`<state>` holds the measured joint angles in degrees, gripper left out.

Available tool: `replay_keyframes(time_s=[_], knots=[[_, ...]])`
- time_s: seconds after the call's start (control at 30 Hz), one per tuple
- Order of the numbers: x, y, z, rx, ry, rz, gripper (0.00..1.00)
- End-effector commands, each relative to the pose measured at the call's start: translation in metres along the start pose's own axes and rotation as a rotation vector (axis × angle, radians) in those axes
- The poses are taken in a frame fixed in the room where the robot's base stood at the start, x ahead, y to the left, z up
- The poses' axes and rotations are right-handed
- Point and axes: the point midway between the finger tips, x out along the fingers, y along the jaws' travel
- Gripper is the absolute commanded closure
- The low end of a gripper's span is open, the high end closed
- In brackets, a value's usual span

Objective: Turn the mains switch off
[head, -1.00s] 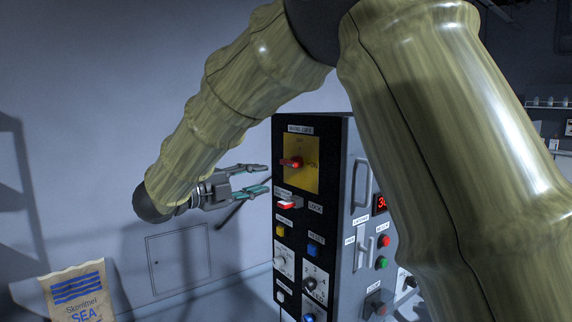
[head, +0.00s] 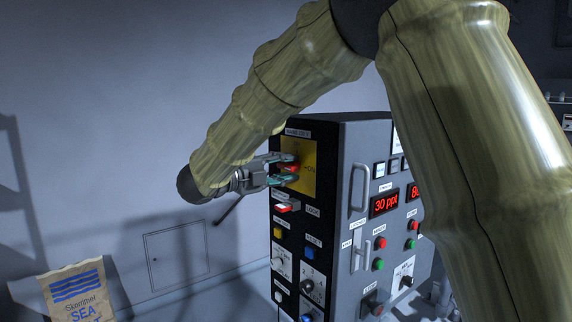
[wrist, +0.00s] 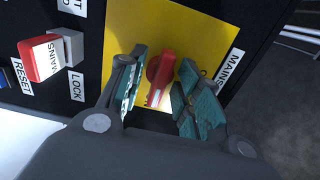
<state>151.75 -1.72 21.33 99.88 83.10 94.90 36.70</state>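The mains switch is a red rotary handle (head: 293,168) on a yellow plate (head: 309,183) at the top of the dark cabinet's left face. In the head view an ON label is to the right of the handle, which is partly hidden by my gripper. My gripper (head: 283,169) is at the plate with its fingers around the handle. In the wrist view the red handle (wrist: 161,72) stands between the two teal-padded fingers of my gripper (wrist: 160,82). A gap shows on the right side; the left finger is very close. The fingers look open.
Below the plate, a red-and-white block (head: 287,207) marked MAINS sits by a LOCK label. Yellow and blue buttons and knobs are lower down. A vertical grey handle (head: 359,187) is on the cabinet's other face. A salt bag (head: 75,292) stands at lower left.

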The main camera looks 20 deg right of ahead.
Motion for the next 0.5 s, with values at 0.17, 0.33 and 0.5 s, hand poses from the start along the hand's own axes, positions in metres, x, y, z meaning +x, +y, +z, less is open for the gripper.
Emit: replay_keyframes(time_s=[0.17,0.33,0.5], knots=[[0.0060,0.0001,0.0001,-0.001,0.000,-0.001,0.66],[0.0062,0.0004,0.0003,-0.001,-0.001,-0.001,0.66],[0.0060,0.0004,0.0004,-0.001,-0.001,-0.001,0.84]])
